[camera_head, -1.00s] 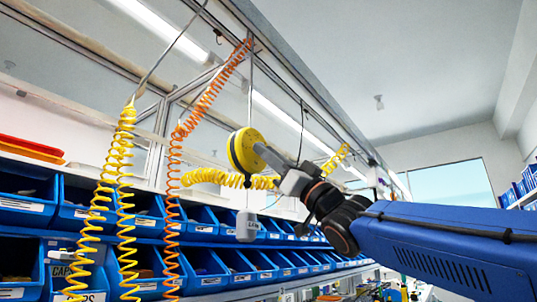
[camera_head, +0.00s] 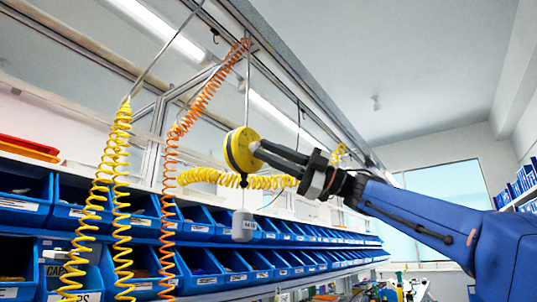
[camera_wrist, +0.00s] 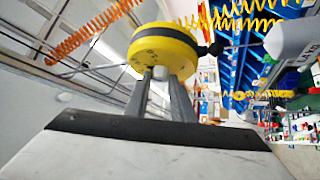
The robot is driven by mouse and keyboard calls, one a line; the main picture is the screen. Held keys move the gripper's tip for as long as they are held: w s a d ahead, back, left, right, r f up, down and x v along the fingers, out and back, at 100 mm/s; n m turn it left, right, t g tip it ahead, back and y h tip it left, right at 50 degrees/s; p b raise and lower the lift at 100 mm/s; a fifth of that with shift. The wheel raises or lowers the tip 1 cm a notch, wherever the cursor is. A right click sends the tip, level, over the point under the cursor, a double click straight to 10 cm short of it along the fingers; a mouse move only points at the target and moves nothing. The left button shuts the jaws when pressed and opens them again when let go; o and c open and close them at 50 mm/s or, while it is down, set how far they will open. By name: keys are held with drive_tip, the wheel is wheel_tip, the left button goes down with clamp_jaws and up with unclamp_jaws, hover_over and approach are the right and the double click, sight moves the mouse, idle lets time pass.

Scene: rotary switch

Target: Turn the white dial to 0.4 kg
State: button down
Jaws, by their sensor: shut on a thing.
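A round yellow tool balancer (camera_head: 237,151) with a dark band hangs on a cable from the overhead rail. It also shows in the wrist view (camera_wrist: 166,46), with its round face toward my gripper. My gripper (camera_head: 258,149) reaches in from the right to this face. In the wrist view its two fingers (camera_wrist: 161,80) are close together against the face, shut on a small pale piece at its middle, the white dial (camera_wrist: 160,72). The fingers hide most of the dial. Its scale and setting cannot be read.
A grey-white weight (camera_head: 244,225) hangs below the balancer. A yellow coiled hose (camera_head: 210,177) passes close behind it. An orange coil (camera_head: 168,200) and a yellow coil (camera_head: 122,200) hang at left. Blue bins (camera_head: 200,260) line the rack behind.

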drive_tip(key=shift+w+d+r+n+g+h, duration=0.1)
drive_tip(key=shift+r+n+g+h, duration=0.15)
drive_tip(key=shift+n+h, duration=0.7)
drive_tip(key=shift+s+r+n+g+h, duration=0.1)
drive_tip(key=shift+n+g+h, duration=0.25)
drive_tip(key=shift+n+h, duration=0.6)
drive_tip(key=shift+w+d+r+n+g+h, duration=0.1)
drive_tip(key=shift+r+n+g+h, duration=0.3)
drive_tip(key=shift+n, duration=0.9)
drive_tip(key=shift+a+f+n+h, duration=0.15)
drive_tip(key=shift+n+h, duration=0.15)
drive_tip(key=shift+h, duration=0.2)
drive_tip(key=c, duration=1.5)
unclamp_jaws()
